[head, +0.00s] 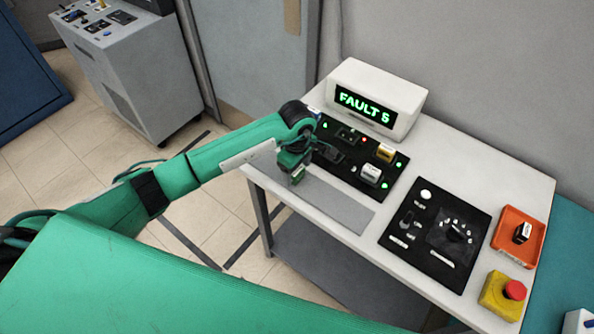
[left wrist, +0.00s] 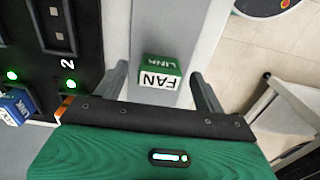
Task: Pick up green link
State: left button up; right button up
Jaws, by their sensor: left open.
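The green link (left wrist: 160,73) is a small block with a white face reading FAN and a green face reading LINK. It sits on the grey strip (head: 338,205) at the near left of the table. In the head view the green link (head: 297,176) shows just below my left gripper (head: 294,165). In the left wrist view my left gripper (left wrist: 160,82) is open, with one finger on each side of the link and visible gaps on both sides. My right gripper is in neither view.
A black socket panel (head: 335,157) with yellow and white links lies beside the strip. Behind it stands a white FAULT display box (head: 375,98). A black switch panel (head: 435,232), orange tray (head: 508,250) and yellow stop-button box (head: 499,299) lie to the right.

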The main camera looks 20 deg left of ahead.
pick_arm(q)
jog(key=shift+f, duration=0.15)
jog(key=c, duration=1.1)
